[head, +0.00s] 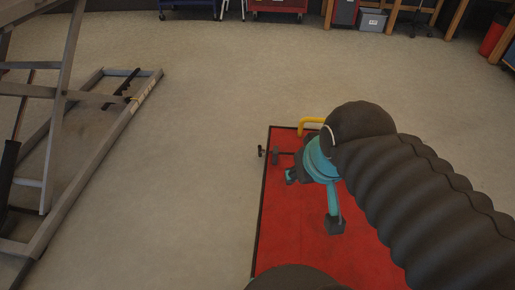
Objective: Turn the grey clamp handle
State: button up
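A small dark grey clamp handle (276,157) stands at the left edge of the red platform (285,232), with a short bar and knob (262,151) sticking out past the edge. My gripper (313,201) has teal fingers with dark tips and is over the red platform, just right of and below the clamp handle in the picture. Its fingers are spread wide, with nothing seen between them. The left fingertip appears close to the handle; I cannot tell whether they touch. My dark sleeved arm hides the platform's right part.
A yellow bent bar (313,122) rises at the platform's far edge, close to my wrist. A grey metal lift frame (112,139) stands at the left. The floor between is clear. Carts, a grey bin (372,20) and benches line the back.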

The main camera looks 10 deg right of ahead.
aim_at(260, 150)
jog(key=u, duration=0.4)
jog(key=i, duration=1.5)
jog(key=u, duration=0.1)
